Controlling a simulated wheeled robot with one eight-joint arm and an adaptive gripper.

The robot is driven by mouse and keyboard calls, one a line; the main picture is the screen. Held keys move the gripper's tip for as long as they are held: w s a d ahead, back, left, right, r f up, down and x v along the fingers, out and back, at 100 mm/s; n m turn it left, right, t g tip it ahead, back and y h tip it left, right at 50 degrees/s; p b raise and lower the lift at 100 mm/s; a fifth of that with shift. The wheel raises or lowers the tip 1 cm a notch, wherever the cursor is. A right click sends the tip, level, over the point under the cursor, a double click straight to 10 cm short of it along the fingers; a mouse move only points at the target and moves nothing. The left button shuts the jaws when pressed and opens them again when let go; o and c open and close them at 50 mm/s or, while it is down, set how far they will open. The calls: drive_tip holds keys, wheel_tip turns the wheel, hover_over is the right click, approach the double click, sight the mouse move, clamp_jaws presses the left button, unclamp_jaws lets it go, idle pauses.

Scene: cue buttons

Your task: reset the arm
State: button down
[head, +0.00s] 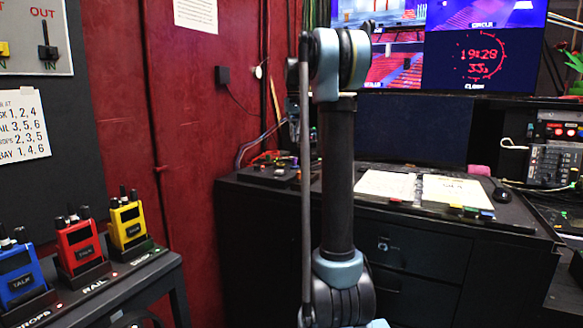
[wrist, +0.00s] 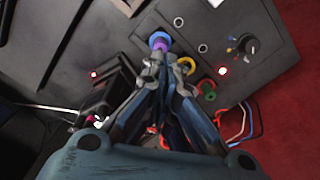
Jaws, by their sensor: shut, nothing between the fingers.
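My arm stands upright in the middle of the head view, in front of the dark desk (head: 260,205). Its gripper is mostly hidden behind the arm there. In the wrist view my gripper (wrist: 157,62) is shut and empty, its fingertips together just below a blue and purple button (wrist: 159,42) on a dark panel (wrist: 215,25). I cannot tell whether the tips touch the button.
Blue (head: 20,275), red (head: 80,247) and yellow (head: 127,222) radios stand on a shelf at the left. Screens (head: 470,55) rise behind the desk. An open binder (head: 455,191) and a mouse (head: 501,195) lie on it. Cables (wrist: 245,122) hang by the panel.

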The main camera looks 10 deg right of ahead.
drive_tip(key=s+f, duration=0.3)
drive_tip(key=s, duration=1)
drive_tip(key=s+a+f+n+t, duration=0.1)
drive_tip(key=s+f+t, duration=0.1)
drive_tip(key=s+f, duration=2.6)
drive_tip(key=s, duration=0.3)
drive_tip(key=shift+s+f, duration=0.15)
drive_tip(key=shift+s, duration=0.05)
drive_tip(key=shift+w+f, duration=0.2)
drive_tip(key=shift+w, duration=0.25)
drive_tip(key=c, duration=2.4)
unclamp_jaws()
